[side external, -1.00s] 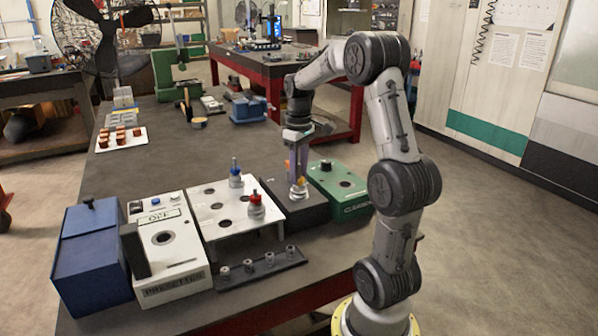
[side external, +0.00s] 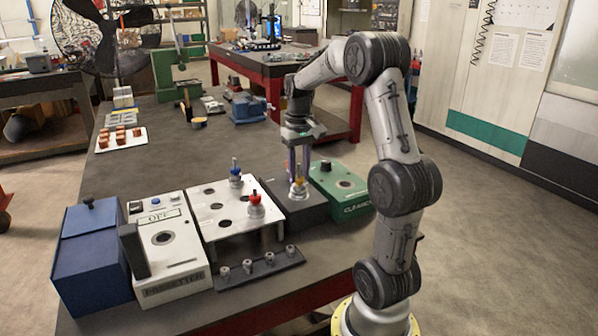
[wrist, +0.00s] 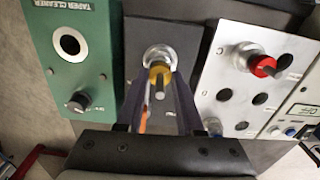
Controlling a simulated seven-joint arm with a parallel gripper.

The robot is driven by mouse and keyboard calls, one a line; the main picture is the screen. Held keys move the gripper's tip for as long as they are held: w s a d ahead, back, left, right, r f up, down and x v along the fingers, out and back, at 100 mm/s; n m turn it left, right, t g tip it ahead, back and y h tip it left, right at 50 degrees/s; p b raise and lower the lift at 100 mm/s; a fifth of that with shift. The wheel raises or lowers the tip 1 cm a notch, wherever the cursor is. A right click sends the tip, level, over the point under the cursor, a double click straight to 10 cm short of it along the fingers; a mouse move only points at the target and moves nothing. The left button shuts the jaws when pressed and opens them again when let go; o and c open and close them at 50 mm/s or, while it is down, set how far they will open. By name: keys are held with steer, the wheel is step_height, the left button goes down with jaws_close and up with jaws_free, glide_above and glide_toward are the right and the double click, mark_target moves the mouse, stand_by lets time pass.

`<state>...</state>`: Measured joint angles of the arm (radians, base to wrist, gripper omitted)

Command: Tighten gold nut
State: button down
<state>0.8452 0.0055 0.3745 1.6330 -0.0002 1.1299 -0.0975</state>
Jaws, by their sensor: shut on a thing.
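The gold nut (wrist: 159,70) sits on top of a silver tool holder (wrist: 158,54), which stands upright in a black block (side external: 300,212). A thin grey shank rises from the middle of the nut. In the side view the gold nut (side external: 299,181) shows small between my fingers. My gripper (side external: 298,178) points straight down over the holder, shut on the gold nut. In the wrist view its fingers (wrist: 160,88) reach to either side of the nut; their exact contact is hard to see.
The green taper cleaner (side external: 340,188) is right of the block. On the left, a white rack (side external: 213,198) bears a red-nut holder (side external: 255,207) and a blue-nut holder (side external: 235,178). A white presetter (side external: 168,262) and blue box (side external: 92,262) stand further left. A dark strip with several small studs (side external: 262,268) lies in front.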

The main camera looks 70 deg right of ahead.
steer(key=shift+r, duration=0.2)
steer(key=c, duration=0.5)
jaws_free()
steer(key=shift+f, duration=0.1)
step_height(320, 180, up, 14)
steer(key=shift+f, duration=0.1)
